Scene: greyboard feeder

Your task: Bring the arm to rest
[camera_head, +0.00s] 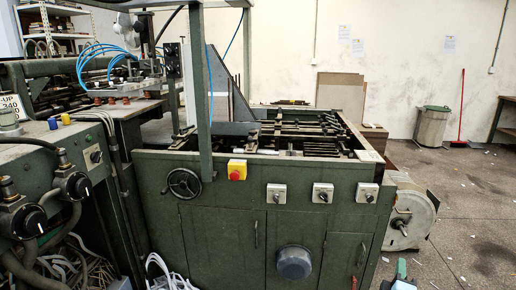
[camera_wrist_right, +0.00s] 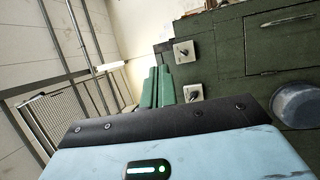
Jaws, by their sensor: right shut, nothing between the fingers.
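My right gripper (camera_head: 401,270) shows at the lower right edge of the head view, in front of the right end of the green feeder machine (camera_head: 222,235). In the right wrist view its two green fingers (camera_wrist_right: 158,84) lie side by side, shut, with nothing between them. The fingers appear in front of the machine's green front panel and its grey switches (camera_wrist_right: 184,51); contact cannot be told. Most of my right arm is outside the head view. My left gripper does not show.
The floor (camera_head: 470,215) at right is mostly open, with scraps.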

